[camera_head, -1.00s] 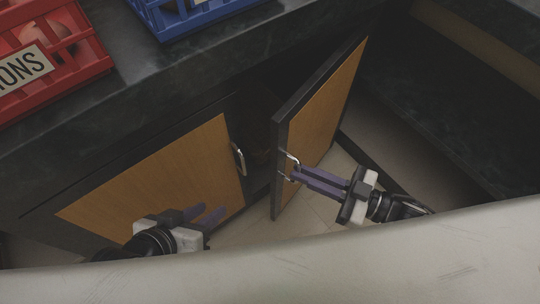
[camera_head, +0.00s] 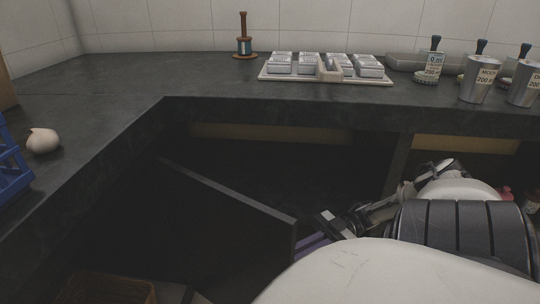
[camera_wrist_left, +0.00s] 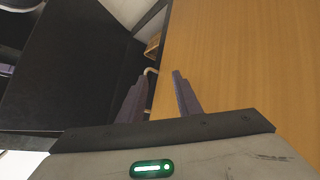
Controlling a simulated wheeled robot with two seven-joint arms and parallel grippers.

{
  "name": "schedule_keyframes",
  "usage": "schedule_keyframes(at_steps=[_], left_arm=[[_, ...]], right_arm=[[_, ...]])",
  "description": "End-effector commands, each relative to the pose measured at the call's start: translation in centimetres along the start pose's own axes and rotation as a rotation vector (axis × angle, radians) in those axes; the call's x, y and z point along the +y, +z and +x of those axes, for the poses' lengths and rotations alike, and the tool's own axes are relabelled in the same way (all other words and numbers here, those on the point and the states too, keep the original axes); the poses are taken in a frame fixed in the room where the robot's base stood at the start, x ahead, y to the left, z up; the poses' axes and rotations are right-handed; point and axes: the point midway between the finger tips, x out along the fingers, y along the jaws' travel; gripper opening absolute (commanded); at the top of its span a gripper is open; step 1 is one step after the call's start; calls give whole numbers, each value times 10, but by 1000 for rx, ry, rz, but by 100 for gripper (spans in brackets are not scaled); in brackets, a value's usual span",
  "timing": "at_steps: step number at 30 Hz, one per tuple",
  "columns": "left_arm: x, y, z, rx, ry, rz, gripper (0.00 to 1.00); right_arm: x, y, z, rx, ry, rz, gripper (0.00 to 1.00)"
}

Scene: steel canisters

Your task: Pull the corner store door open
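A dark cabinet door (camera_head: 235,195) stands open below the counter corner in the head view, its top edge slanting toward me. My right gripper (camera_head: 312,243) is at the door's near end. Only part of its purple fingers shows; their tips and the handle there are hidden. My left gripper (camera_wrist_left: 158,78) is out of the head view. In the left wrist view its two purple fingers are apart, with nothing clearly held. A wooden door panel (camera_wrist_left: 245,65) fills the right side there, and a small metal handle (camera_wrist_left: 150,72) shows just beyond the fingertips.
The dark counter (camera_head: 110,85) bends around the corner above the dark opening. On it stand a tray of metal blocks (camera_head: 325,68), steel cups (camera_head: 479,80), a brown-handled tool (camera_head: 244,40), a pale round object (camera_head: 43,140) and a blue crate (camera_head: 12,165).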

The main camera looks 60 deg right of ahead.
Motion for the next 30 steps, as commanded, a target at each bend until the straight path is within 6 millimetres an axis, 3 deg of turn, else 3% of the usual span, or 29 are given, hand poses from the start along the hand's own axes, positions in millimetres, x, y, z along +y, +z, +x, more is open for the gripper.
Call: schedule_keyframes(at_steps=[1, 6, 24, 25, 27, 30], left_arm=[[2, 0, 2, 18, 13, -5, 31], [10, -11, -2, 64, 39, -14, 31], [16, -20, -7, 91, 57, -17, 31], [16, -20, -7, 91, 57, -17, 31], [16, -20, -7, 91, 57, -17, 31], [15, -20, -7, 91, 56, -16, 31]], right_arm=[[24, 1, -5, -2, 46, -27, 0], [37, -1, -17, 4, 42, -25, 0], [44, -5, -23, 11, 33, -21, 0], [44, -5, -23, 11, 32, -21, 12], [44, -6, -23, 12, 31, -22, 24], [42, -5, -25, 10, 32, -21, 27]])
